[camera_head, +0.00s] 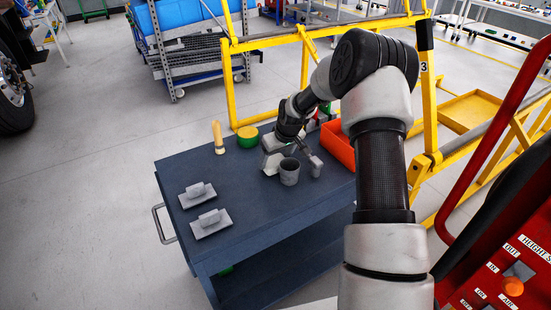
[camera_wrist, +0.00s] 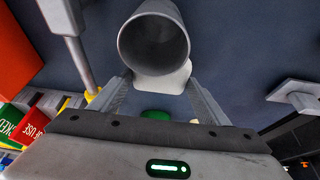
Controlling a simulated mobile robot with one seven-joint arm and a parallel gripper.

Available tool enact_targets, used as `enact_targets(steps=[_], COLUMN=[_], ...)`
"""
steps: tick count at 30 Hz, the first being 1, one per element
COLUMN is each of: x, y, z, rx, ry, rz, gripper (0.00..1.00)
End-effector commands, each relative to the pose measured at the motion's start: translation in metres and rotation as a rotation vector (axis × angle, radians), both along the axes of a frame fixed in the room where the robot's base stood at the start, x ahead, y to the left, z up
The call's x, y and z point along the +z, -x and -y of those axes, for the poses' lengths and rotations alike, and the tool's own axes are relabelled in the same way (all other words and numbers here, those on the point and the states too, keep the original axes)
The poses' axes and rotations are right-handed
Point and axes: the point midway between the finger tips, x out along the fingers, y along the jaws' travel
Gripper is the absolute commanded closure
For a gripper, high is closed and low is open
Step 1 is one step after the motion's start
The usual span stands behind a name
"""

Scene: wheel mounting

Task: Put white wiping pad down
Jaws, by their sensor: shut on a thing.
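My gripper (camera_head: 271,157) is low over the dark blue cart top, beside a grey cup (camera_head: 289,172). In the wrist view the gripper (camera_wrist: 160,88) has its fingers on either side of the white wiping pad (camera_wrist: 163,84) and is shut on it. The cup (camera_wrist: 153,42) covers part of the pad in that view. In the head view the pad (camera_head: 270,165) is hard to separate from the gripper. I cannot tell whether it touches the cart top.
Two grey handled pads (camera_head: 198,195) (camera_head: 211,223) lie at the cart's left. A brush (camera_head: 218,138) and a green round item (camera_head: 248,137) stand behind. A grey tool (camera_head: 315,166) and an orange bin (camera_head: 338,147) are at right. The cart's front middle (camera_head: 265,220) is clear.

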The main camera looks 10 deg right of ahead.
Motion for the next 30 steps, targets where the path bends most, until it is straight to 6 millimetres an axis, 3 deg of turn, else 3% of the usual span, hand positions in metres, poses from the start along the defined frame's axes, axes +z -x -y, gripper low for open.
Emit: enact_targets(steps=[8, 9, 12, 23, 30], x=[-0.004, -0.002, -0.002, 0.005, 0.046], y=[0.000, 0.000, 0.000, 0.000, 0.015], z=[0.000, 0.000, 0.000, 0.000, 0.006], rx=[0.000, 0.000, 0.000, 0.000, -0.002], ry=[0.000, 0.000, 0.000, 0.001, 0.001], rz=[0.001, 0.001, 0.001, 0.001, 0.005], gripper=[0.55, 0.24, 0.12, 0.12, 0.12])
